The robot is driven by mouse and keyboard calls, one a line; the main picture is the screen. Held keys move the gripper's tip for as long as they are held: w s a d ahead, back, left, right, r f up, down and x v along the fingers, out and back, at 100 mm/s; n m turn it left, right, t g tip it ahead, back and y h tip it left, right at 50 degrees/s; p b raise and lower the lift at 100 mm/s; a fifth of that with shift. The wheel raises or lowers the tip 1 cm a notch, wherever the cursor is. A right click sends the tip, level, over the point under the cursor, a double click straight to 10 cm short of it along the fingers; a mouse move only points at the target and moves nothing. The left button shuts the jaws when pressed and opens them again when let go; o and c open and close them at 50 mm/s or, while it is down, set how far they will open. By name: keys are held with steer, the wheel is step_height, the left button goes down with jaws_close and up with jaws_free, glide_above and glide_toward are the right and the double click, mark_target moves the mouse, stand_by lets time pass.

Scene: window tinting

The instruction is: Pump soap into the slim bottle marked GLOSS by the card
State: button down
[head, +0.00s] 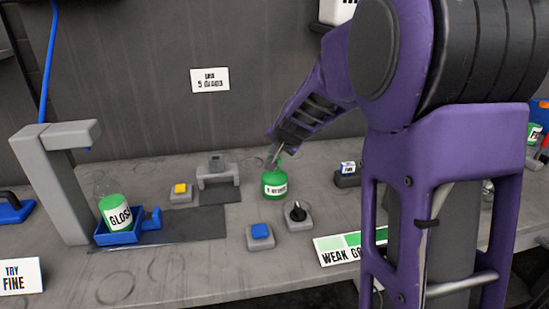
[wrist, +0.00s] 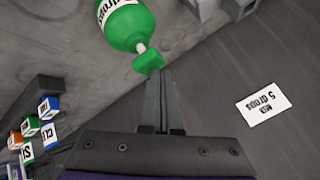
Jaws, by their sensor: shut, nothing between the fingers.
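The slim bottle marked GLOSS (head: 116,212) stands in a small blue holder (head: 114,239) at the left, below the arm of a grey post. It has a clear top and a green lower part. A round green bottle (head: 274,185) stands on the bench at mid picture; it also shows in the wrist view (wrist: 128,24), with a green top (wrist: 148,62) and a label partly reading "drops". My gripper (head: 273,158) is shut and empty, its fingertips at that green top; I cannot tell whether they touch. A white wall card (head: 210,80) reads "5 drops"; it also shows in the wrist view (wrist: 264,103).
The grey post (head: 55,185) overhangs the GLOSS bottle. A yellow button (head: 181,189), a blue button (head: 260,232) and a black knob (head: 297,213) sit around the round bottle. A "WEAK" strip (head: 330,250) lies at front. The bench's front left is mostly clear.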

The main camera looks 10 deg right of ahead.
steer(key=shift+s+f+b, duration=0.1)
steer(key=shift+f+b, duration=0.5)
steer(key=shift+f, duration=0.15)
steer(key=shift+r, duration=0.1)
stand_by(0.5)
steer(key=shift+r+p, duration=1.2)
steer(key=shift+r, duration=0.1)
step_height(320, 180, up, 5)
steer(key=p, duration=0.4)
